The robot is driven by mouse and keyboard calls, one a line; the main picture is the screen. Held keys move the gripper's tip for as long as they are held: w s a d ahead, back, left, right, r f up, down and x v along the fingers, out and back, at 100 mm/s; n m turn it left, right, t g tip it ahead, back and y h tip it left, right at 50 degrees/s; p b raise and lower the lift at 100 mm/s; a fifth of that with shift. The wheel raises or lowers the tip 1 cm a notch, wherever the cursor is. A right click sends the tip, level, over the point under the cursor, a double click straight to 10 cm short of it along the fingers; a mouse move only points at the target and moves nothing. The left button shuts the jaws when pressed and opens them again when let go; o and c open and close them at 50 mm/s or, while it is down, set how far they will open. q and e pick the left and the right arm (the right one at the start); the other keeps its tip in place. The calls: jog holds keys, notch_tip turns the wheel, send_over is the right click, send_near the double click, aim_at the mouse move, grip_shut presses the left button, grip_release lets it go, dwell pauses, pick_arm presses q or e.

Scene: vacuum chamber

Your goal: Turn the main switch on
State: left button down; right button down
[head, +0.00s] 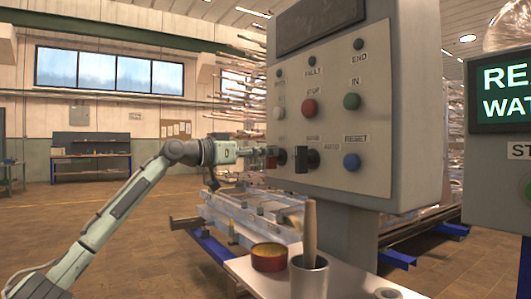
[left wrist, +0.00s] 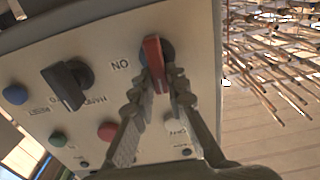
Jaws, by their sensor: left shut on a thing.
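The main switch, a red rotary handle (left wrist: 153,56) on a dark round base, sits on the grey control panel (head: 334,181) beside an "ON" label in the left wrist view. My left gripper (left wrist: 161,92) has one finger on each side of the red handle and is shut on it. In the head view my left gripper (head: 268,156) reaches the panel's lower left and mostly hides the switch. In the left wrist view the handle lies roughly in line with the fingers. My right gripper is in neither view.
A black selector knob (head: 303,159) is just right of the switch. Red (head: 309,107), green (head: 351,101) and blue (head: 351,162) buttons are close by. A metal cup (head: 308,276) and a red tin (head: 269,258) stand on the shelf below. Open floor lies left.

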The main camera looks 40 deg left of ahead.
pick_arm(q)
jog(key=m, duration=0.5)
jog(key=d+m, duration=0.1)
jog(key=m, duration=0.2)
jog(key=shift+s+f+m+b, duration=0.2)
jog(key=shift+m+b, duration=0.1)
jog(key=shift+b, duration=0.05)
jog(key=m, duration=0.5)
jog(key=shift+s+d+f+b, duration=0.1)
jog(key=shift+d+f+b, duration=0.1)
jog(key=shift+f+b, duration=0.15)
jog(key=shift+f+m+b, duration=0.2)
jog(key=shift+m+b, duration=0.1)
jog(key=shift+m, duration=1.8)
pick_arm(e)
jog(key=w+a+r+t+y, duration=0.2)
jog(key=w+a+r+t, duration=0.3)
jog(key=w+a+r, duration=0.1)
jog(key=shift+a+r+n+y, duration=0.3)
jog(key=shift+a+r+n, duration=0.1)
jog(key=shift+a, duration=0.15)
pick_arm(q)
jog(key=c, duration=1.5)
grip_release()
jog(key=shift+c, duration=0.2)
jog(key=v, duration=1.2)
